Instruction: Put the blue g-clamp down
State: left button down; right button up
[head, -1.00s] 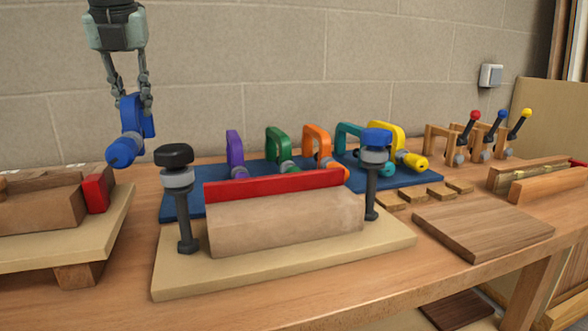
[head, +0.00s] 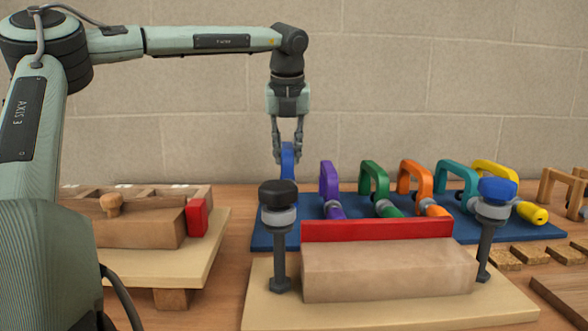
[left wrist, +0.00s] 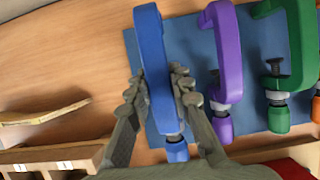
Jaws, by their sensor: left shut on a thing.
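The blue g-clamp (left wrist: 152,60) is between the fingers of my left gripper (left wrist: 160,95), which is shut on it. In the head view my left gripper (head: 287,150) points down and holds the blue g-clamp (head: 288,163) at the left end of the blue mat (head: 262,232). The black-topped post hides the clamp's lower part there. In the left wrist view the clamp is over the mat's left part, left of the purple clamp (left wrist: 225,55); I cannot tell whether it touches the mat. My right gripper is not in view.
Green (head: 374,180), orange (head: 415,180), teal (head: 457,180) and yellow (head: 497,172) clamps stand along the mat. In front is a board with a wooden block (head: 388,270), a red strip (head: 376,229) and two posts. A jig with a red block (head: 197,217) is at left.

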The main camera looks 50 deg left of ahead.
pick_arm(q)
jog(key=shift+w+d+f, duration=0.1)
jog(key=shift+w+f, duration=0.25)
jog(key=shift+w, duration=0.35)
jog(key=shift+f, duration=1.95)
jog(key=shift+f, duration=0.1)
jog(key=c, duration=1.4)
grip_release()
jog(key=shift+o, duration=0.2)
jog(key=v, duration=1.2)
